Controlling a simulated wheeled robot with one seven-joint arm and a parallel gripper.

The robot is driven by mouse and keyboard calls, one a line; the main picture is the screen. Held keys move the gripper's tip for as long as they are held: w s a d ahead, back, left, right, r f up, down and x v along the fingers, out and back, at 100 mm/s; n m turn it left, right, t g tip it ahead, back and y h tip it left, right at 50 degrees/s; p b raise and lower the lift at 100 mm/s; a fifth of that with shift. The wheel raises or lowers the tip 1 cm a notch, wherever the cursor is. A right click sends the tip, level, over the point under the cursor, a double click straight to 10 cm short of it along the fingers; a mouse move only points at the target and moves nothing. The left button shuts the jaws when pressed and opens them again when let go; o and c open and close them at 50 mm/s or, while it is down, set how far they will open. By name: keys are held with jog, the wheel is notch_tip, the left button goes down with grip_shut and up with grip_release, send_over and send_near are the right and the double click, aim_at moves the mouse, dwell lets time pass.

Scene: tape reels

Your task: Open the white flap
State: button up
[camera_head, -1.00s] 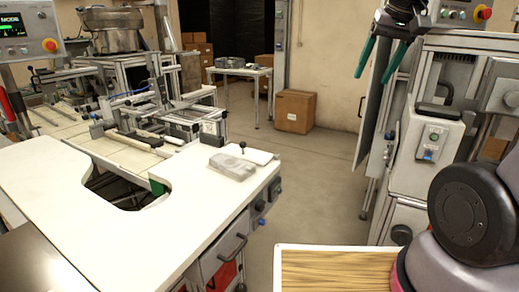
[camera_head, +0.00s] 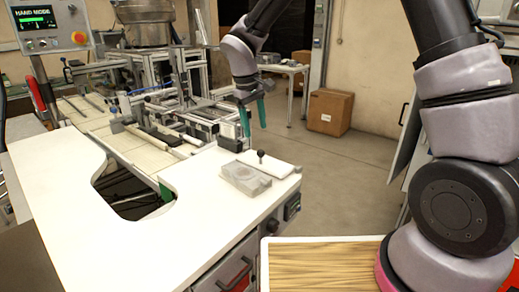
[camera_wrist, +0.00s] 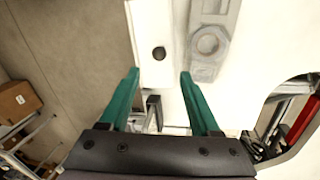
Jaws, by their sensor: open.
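The white flap (camera_head: 282,168) is a flat white plate with a small black knob (camera_head: 261,154), near the right corner of the white worktop (camera_head: 90,200). It lies flat and looks shut. In the wrist view the flap (camera_wrist: 150,25) is at the top, with its round black knob (camera_wrist: 159,53) seen from above. My gripper (camera_head: 254,116) hangs over the worktop's far right edge, with its green fingers pointing down. In the wrist view my gripper (camera_wrist: 160,74) is open and empty. The knob appears roughly centred between the fingers, just beyond their tips.
A grey moulded block (camera_head: 246,179) lies on the worktop right beside the flap. Metal frame machinery (camera_head: 165,110) stands behind the worktop. A tray with a wood-patterned bottom (camera_head: 320,265) is in front. A cardboard box (camera_head: 329,111) sits on the open floor at the back.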

jog(key=f, duration=0.3)
jog(key=d+f, duration=0.1)
jog(key=f, duration=0.2)
jog(key=w+f, duration=0.1)
jog(key=f, duration=0.1)
jog(key=shift+d+f, duration=0.25)
jog(key=shift+f, duration=0.15)
grip_shut()
dwell(0.9)
